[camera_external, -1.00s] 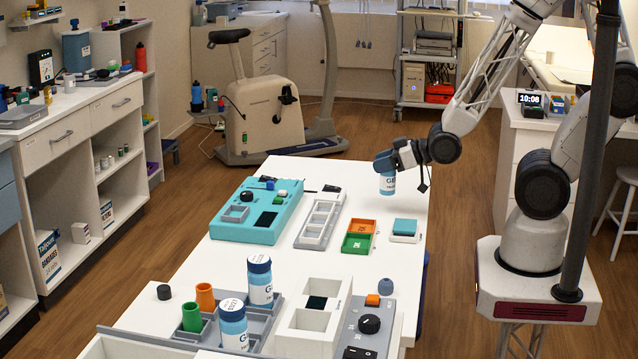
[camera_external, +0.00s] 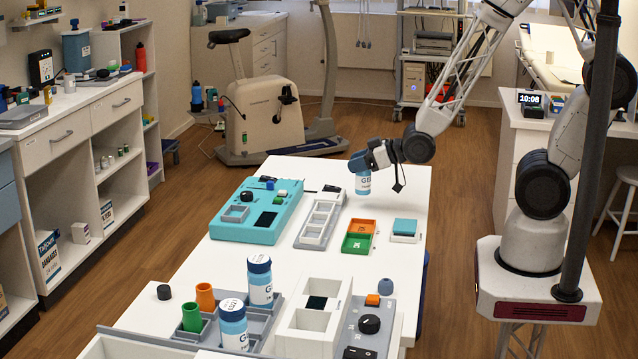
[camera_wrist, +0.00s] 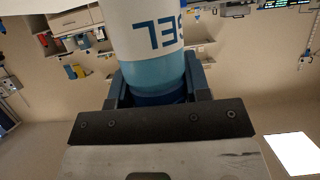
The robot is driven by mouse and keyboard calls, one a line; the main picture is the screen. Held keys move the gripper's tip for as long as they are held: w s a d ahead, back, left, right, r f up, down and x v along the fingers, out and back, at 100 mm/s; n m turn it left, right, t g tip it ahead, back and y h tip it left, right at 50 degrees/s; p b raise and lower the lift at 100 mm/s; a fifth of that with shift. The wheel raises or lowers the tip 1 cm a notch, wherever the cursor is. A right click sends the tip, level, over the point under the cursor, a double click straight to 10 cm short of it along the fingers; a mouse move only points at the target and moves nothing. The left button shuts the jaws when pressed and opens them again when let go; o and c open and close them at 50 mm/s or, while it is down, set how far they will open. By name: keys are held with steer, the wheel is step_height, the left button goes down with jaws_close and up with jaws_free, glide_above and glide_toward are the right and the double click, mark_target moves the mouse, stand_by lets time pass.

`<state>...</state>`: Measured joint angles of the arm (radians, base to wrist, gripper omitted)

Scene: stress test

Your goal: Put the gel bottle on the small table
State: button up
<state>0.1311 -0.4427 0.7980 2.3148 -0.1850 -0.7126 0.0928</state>
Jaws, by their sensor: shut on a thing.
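My gripper (camera_external: 360,164) is shut on a white and blue gel bottle (camera_external: 363,184). It holds the bottle by its blue cap end, roughly upright, over the far right part of the long white table (camera_external: 270,265). I cannot tell exactly how high the bottle's base is above the tabletop. In the wrist view the gel bottle (camera_wrist: 150,38) sits between the fingers, its lettering partly visible. A small low stand (camera_external: 207,113) with bottles is beside the exercise bike; I cannot tell whether it is the small table.
Two similar bottles (camera_external: 260,285) stand in a grey tray at the front of the long table. A teal box (camera_external: 257,212), a grey slotted holder (camera_external: 320,222) and orange and green trays (camera_external: 358,240) lie nearer the middle. A white stool (camera_external: 622,178) stands at the right.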

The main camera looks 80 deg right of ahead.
mark_target(357, 175)
steer(key=shift+f, duration=1.7)
steer(key=shift+f, duration=0.15)
steer(key=o, duration=1)
steer(key=shift+v, duration=6.05)
steer(key=shift+w+r, duration=0.1)
steer(key=shift+r, duration=0.2)
